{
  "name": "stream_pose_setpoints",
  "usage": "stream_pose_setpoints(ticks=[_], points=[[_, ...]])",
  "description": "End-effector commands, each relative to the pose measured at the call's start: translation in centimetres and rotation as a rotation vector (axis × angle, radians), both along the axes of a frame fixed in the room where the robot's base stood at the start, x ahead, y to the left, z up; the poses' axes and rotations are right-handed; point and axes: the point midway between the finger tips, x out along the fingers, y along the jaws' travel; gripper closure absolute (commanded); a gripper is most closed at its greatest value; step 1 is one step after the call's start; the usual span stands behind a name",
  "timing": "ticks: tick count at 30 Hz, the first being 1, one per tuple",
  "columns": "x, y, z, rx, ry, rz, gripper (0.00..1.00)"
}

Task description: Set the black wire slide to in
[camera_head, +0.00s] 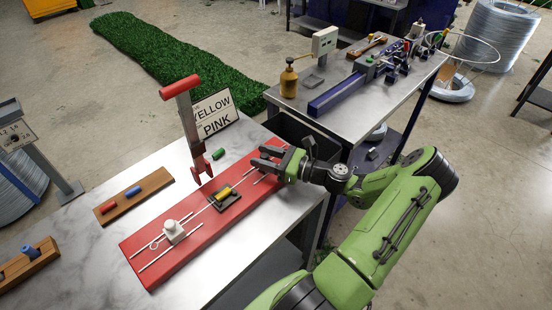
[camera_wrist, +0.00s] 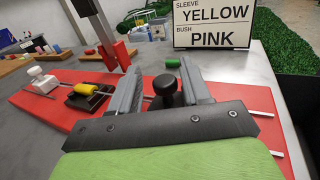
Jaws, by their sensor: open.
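The black wire slide shows as a round black knob (camera_wrist: 167,87) between my gripper's fingers in the wrist view; its base is mostly hidden, and in the head view my gripper covers it. My gripper (camera_head: 266,158) is open at the right end of the red board (camera_head: 150,267), with a finger on each side of the knob. In the wrist view the fingers (camera_wrist: 160,78) stand apart, and I cannot tell whether they touch the knob. A white slide (camera_head: 173,232) sits on the rods at the board's other end. A yellow sleeve (camera_head: 224,193) lies in a dark holder in the middle.
A red lever tool (camera_head: 186,115) stands behind the board. A green bush (camera_head: 218,153) lies near a sign (camera_head: 215,113) reading sleeve yellow, bush pink. A metal bench (camera_head: 345,112) stands at the back right.

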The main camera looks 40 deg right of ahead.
Motion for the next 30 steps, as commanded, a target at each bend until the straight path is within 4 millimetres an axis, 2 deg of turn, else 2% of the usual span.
stream_pose_setpoints(ticks=[5, 12, 16, 21, 30], points=[[-3.7, -1.8, 0.1, -0.001, 0.002, -0.008, 0.53], [-9.9, -4.6, 0.1, -0.001, 0.002, -0.007, 0.53], [-12.5, -5.6, 0.0, 0.0, 0.001, -0.003, 0.53], [-13.9, -6.2, 0.0, 0.0, 0.0, 0.0, 0.53], [-13.9, -6.2, 0.0, 0.001, 0.0, 0.002, 0.53]])
